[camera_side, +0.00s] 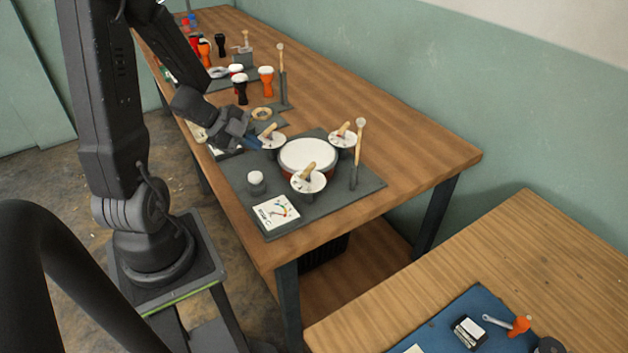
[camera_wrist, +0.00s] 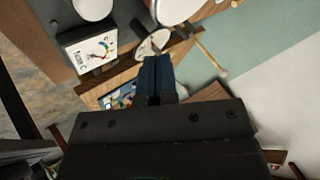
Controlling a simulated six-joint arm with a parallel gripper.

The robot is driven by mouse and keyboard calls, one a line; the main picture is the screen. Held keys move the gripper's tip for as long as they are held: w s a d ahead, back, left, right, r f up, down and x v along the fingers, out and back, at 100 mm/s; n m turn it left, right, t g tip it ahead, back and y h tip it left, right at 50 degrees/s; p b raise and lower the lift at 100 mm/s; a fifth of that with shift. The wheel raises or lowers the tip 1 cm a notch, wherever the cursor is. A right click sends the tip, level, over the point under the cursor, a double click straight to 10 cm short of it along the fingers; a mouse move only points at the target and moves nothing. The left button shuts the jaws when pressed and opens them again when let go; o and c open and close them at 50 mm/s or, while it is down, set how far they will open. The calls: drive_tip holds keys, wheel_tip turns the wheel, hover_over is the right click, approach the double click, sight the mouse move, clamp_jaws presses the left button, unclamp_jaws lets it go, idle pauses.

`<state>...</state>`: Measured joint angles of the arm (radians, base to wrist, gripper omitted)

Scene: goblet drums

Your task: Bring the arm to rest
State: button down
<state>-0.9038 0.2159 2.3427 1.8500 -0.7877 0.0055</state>
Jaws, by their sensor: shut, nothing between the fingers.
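My gripper (camera_side: 257,144) is over the left edge of the dark mat (camera_side: 235,185) on the long table in the side view. Its blue fingers show shut and empty in the wrist view (camera_wrist: 156,68). A large white-topped drum (camera_side: 308,155) stands on the mat, right of the fingertips. Small white discs with wooden pegs stand around it; the nearest disc (camera_side: 270,139) is close beside the fingertips, and I cannot tell whether they touch.
A mallet (camera_side: 356,155) stands upright at the mat's right. A dial card (camera_side: 276,212) and a white knob (camera_side: 256,178) are at the front. Several goblet drums, one orange (camera_side: 266,82), stand farther back. A second table (camera_side: 520,250) is at the lower right.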

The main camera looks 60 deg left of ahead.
drive_tip(key=w+d+r+n+t+y, duration=0.1)
drive_tip(key=w+d+r+n+y, duration=0.1)
drive_tip(key=w+r+n+y, duration=0.3)
drive_tip(key=w+d+r+n+y, duration=0.1)
drive_tip(key=r+n+y, duration=0.15)
drive_tip(key=r, duration=0.45)
drive_tip(key=s+d+r+n+g+h, duration=0.2)
drive_tip(key=s+d, duration=0.4)
drive_tip(key=d, duration=0.3)
drive_tip(key=s+d+r+n+g+h, duration=0.2)
drive_tip(key=s+d+n, duration=0.2)
drive_tip(key=d, duration=0.5)
drive_tip(key=shift+s+d+r, duration=0.15)
drive_tip(key=shift+s+d, duration=0.15)
drive_tip(key=shift+s, duration=0.7)
